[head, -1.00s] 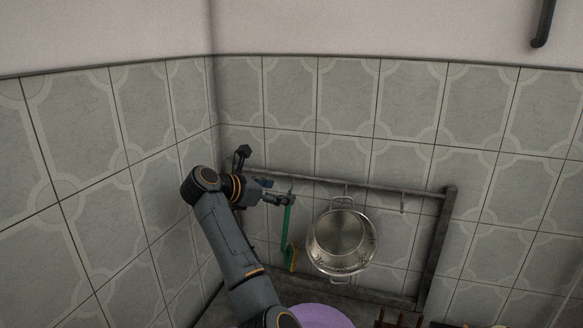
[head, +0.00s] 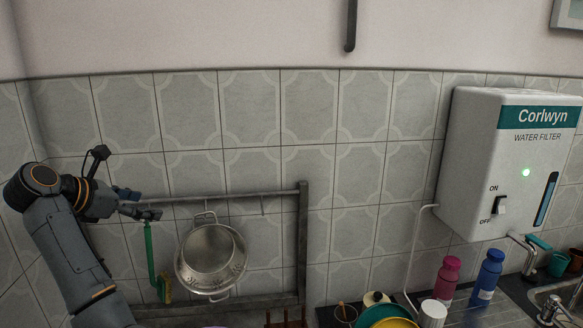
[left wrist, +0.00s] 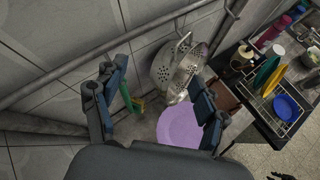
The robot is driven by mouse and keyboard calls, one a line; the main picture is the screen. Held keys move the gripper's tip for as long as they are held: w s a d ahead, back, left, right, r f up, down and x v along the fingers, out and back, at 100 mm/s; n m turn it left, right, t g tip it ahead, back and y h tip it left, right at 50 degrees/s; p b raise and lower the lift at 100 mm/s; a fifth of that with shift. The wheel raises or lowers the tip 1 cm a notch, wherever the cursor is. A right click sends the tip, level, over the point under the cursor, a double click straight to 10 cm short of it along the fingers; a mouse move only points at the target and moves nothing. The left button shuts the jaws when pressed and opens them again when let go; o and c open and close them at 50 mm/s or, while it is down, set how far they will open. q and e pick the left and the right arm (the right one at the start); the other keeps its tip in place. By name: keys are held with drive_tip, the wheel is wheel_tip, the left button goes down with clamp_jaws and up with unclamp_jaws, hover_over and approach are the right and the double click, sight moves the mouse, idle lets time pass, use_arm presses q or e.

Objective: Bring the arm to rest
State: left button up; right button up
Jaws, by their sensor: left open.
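My left gripper (head: 148,212) is at the left end of the wall rail (head: 240,193), close to the top of a green-handled brush (head: 149,250). The brush hangs upright with its yellowish bristles low. In the left wrist view my left gripper (left wrist: 158,76) has its two fingers spread wide apart. The green handle (left wrist: 126,97) shows just beside the left finger there. I cannot tell whether a finger touches it. My right gripper is not seen.
A steel colander (head: 211,257) hangs right of the brush. A purple basin (left wrist: 182,128) is below. Right are a water filter (head: 512,165), a pink bottle (head: 447,279), a blue bottle (head: 487,276), a dish rack with plates (left wrist: 268,78) and a sink (head: 560,296).

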use_arm(q)
drive_tip(key=s+d+f+m+g+y, duration=0.15)
drive_tip(key=s+f+m, duration=0.25)
drive_tip(key=f, duration=0.5)
drive_tip(key=s+d+f+m+g+y, duration=0.1)
drive_tip(key=s+f+m+y, duration=0.1)
drive_tip(key=s+f+m, duration=0.45)
drive_tip(key=s+d+f+m+g+y, duration=0.1)
drive_tip(key=s+d+f+m+g, duration=0.15)
drive_tip(key=f, duration=0.75)
drive_tip(key=s+d+f+m+g, duration=0.1)
drive_tip(key=s+d+f+m, duration=0.4)
drive_tip(key=s, duration=0.4)
drive_tip(key=s+d+f+m, duration=0.3)
drive_tip(key=s+m, duration=0.4)
drive_tip(key=s, duration=0.1)
drive_tip(key=s+d+f+m+g, duration=0.1)
drive_tip(key=s+d+f+m, duration=0.2)
drive_tip(key=s+d+m, duration=0.45)
wheel_tip(320, 180, down, 30)
drive_tip(key=s+a+n+g+b, duration=0.2)
drive_tip(key=s+a+b, duration=0.1)
drive_tip(key=b, duration=0.1)
drive_tip(key=s+a+f+b, duration=0.3)
drive_tip(key=s+f, duration=1.3)
drive_tip(key=f, duration=0.4)
drive_tip(key=shift+s+g, duration=0.3)
drive_tip(key=shift+g, duration=0.1)
